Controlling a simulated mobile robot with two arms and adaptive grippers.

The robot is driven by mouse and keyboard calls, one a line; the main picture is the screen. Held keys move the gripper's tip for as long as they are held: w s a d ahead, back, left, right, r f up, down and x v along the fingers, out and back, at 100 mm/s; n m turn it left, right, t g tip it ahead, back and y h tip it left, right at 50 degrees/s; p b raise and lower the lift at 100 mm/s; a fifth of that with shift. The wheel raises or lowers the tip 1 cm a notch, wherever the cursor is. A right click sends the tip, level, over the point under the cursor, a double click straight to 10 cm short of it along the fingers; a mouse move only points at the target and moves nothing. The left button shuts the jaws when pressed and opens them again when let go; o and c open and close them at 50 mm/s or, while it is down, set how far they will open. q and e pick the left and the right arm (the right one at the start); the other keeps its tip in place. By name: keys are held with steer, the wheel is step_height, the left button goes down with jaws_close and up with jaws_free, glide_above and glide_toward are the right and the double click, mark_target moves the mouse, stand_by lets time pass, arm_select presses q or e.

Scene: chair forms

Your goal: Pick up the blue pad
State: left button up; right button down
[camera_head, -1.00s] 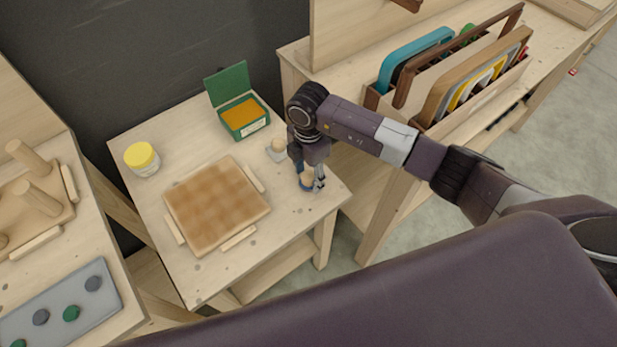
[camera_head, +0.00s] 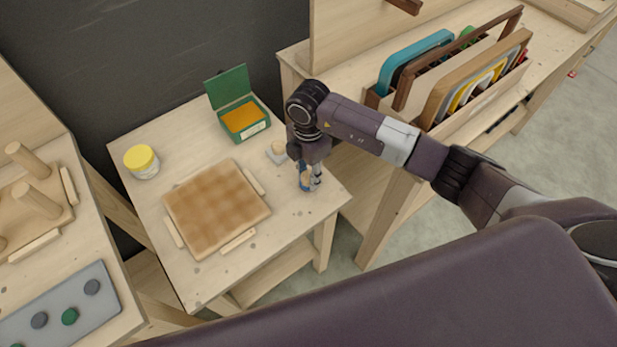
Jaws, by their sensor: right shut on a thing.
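The blue pad (camera_head: 305,188) is at the right side of the small wooden table, low between the fingers of my right gripper (camera_head: 310,183). Only a bit of its blue edge and a tan, knob-like part show; the fingers hide the rest. My right gripper points down and is shut on it. I cannot tell whether the pad still touches the table. My left gripper is not in view.
A brown checked board (camera_head: 217,208) lies mid-table between wooden strips. A grey pad with a knob (camera_head: 277,152) sits close behind my gripper. An open green box (camera_head: 243,119) and a yellow-lidded jar (camera_head: 142,161) stand farther back. A rack (camera_head: 480,92) stands at right.

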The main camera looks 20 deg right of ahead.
mark_target(308, 175)
step_height(308, 175, up, 19)
steer(key=b, duration=0.2)
steer(key=shift+f, duration=0.1)
steer(key=c, duration=2.1)
jaws_free()
steer(key=c, duration=0.4)
steer(key=shift+c, duration=0.3)
